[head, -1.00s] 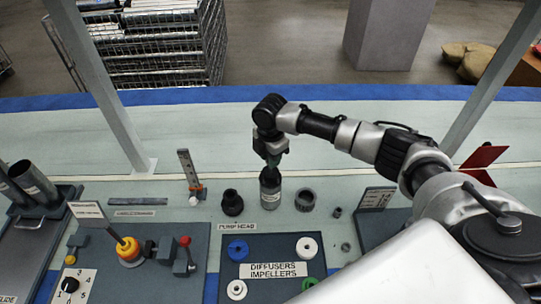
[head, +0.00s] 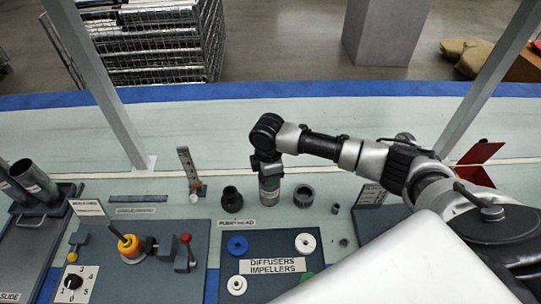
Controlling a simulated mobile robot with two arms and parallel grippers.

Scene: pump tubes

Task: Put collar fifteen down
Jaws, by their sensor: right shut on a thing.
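My right gripper (head: 267,167) points straight down and is shut on a small greenish piece at the top of a grey upright cylinder (head: 270,197). I take this piece to be collar fifteen; the gripper hides most of it, and I cannot tell if it sits around the cylinder or on its top. The cylinder stands on the pale bench behind the "PUMP HEAD" label (head: 237,223). My left gripper is not in view.
A black flared part (head: 231,200) stands close left of the cylinder, and a grey ring (head: 303,196) close right. A small dark ring (head: 335,209) lies further right. A dark "DIFFUSERS IMPELLERS" tray (head: 270,247) lies in front.

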